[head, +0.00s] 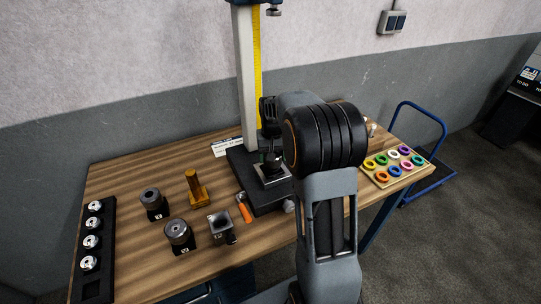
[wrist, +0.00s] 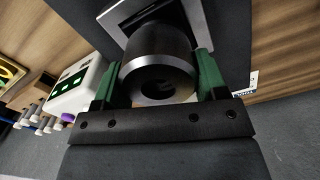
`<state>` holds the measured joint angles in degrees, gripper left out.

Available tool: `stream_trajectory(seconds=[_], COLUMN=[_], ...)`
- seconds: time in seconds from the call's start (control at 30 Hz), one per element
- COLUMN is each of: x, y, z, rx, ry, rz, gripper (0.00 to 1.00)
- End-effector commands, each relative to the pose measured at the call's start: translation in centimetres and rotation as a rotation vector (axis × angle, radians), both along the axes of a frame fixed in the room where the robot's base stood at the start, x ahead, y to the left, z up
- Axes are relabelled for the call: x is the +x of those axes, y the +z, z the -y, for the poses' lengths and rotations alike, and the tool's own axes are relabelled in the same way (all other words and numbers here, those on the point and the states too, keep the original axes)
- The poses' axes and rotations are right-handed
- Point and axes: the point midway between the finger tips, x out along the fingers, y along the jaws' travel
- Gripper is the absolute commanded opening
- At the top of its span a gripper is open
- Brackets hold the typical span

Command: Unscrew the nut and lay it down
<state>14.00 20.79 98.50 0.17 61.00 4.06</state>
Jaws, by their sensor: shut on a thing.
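The nut seems to be the dark, smooth round metal piece (wrist: 158,62) with a hole in its near face, in the wrist view. My gripper (wrist: 160,78) has a green finger on each side of it and is shut on it. The nut is in front of a pale square plate (wrist: 118,14); I cannot tell whether it is still threaded on. In the head view my gripper (head: 268,120) points down over the square plate (head: 272,173) on the black stand base. My arm covers part of this place, and the nut is hard to make out there.
A tall grey column (head: 246,75) with a yellow scale rises beside my gripper. On the wooden table (head: 130,180) stand a brass post (head: 195,188), knurled round parts (head: 178,233), a grey block (head: 221,228) and an orange-handled tool (head: 244,211). A ring tray (head: 410,177) is at right.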

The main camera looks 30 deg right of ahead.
Motion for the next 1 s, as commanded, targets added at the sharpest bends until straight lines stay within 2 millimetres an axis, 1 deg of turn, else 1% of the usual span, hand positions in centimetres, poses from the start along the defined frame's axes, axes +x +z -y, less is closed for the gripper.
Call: stream_trajectory(seconds=[0.03, 0.2, 0.63, 1.0], x=[-0.2, -0.2, 0.1, 0.2], y=[0.6, 1.2, 2.2, 5.1], z=[0.4, 0.4, -0.2, -0.1], rx=[-0.007, -0.008, -0.005, -0.004], ry=[-0.002, -0.002, 0.007, 0.005], rz=[-0.004, -0.002, 0.003, 0.006], gripper=[0.38, 0.38, 0.38, 0.38])
